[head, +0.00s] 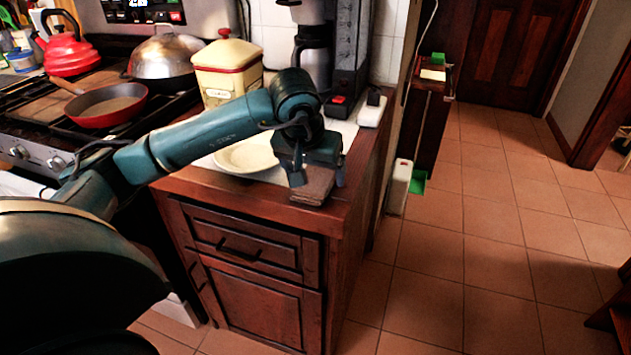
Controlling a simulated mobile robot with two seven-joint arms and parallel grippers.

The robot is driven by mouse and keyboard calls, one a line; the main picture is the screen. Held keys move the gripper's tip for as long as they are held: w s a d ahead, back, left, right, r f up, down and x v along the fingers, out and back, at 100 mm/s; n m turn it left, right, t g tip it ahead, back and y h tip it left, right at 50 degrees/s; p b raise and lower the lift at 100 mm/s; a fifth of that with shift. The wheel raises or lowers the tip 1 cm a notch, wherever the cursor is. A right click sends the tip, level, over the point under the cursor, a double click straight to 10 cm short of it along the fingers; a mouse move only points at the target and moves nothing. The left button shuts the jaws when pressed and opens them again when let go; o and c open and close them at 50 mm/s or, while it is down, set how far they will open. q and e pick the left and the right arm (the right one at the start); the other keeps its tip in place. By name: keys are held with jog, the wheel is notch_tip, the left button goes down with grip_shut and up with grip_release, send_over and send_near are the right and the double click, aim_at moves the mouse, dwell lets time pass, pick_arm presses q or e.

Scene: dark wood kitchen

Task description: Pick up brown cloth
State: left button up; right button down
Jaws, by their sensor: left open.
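A folded brown cloth (314,186) lies on the front right corner of the dark wood counter (255,194). My left gripper (318,178) points down over the cloth, with one finger on each side of it as seen in the head view. The fingers are open. Part of the cloth is hidden behind the gripper, and I cannot tell whether the fingers touch it. My right gripper is not in view.
A cream plate (243,157) sits just left of the cloth. A cream canister (228,72), a coffee maker (313,45) and a white box (373,110) stand behind. The stove with a red pan (107,104) is left. Tiled floor is free at right.

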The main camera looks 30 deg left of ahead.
aim_at(314, 180)
pick_arm(q)
jog(key=shift+x, duration=0.95)
jog(key=shift+c, duration=0.2)
jog(key=c, duration=1)
notch_tip(314, 180, up, 10)
jog(key=shift+r, duration=0.1)
jog(key=shift+c, duration=0.2)
